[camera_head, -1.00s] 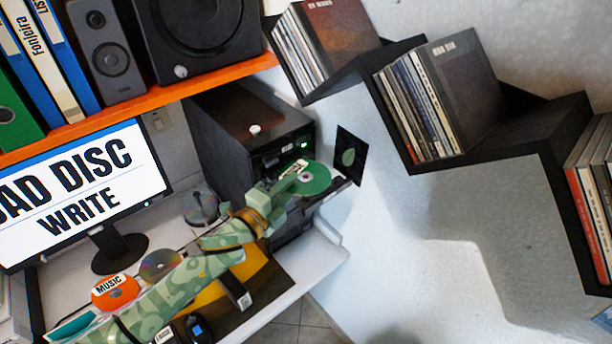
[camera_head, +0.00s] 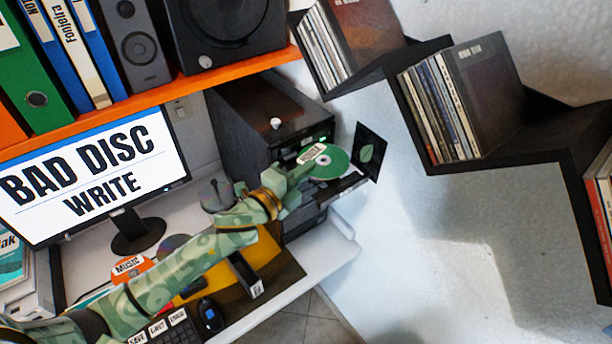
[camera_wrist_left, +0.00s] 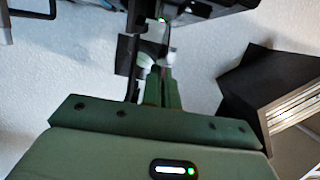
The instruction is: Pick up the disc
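The green disc (camera_head: 328,164) with a white label is at the open drive tray (camera_head: 342,187) of the dark computer tower. It appears slightly above the tray. My left gripper (camera_head: 302,174) comes in from the left and meets the disc at its near left edge. In the left wrist view the two fingers of my left gripper (camera_wrist_left: 159,88) are close together; the disc is hard to make out there. The gripper appears shut on the disc's edge. My right gripper is not in view.
A black square with a leaf mark (camera_head: 369,152) stands right behind the disc. The monitor (camera_head: 92,175) reads "BAD DISC WRITE". Black wall shelves (camera_head: 520,140) with discs are at the upper right. An orange shelf (camera_head: 150,98) crosses above the desk. Bare wall lies right of the desk.

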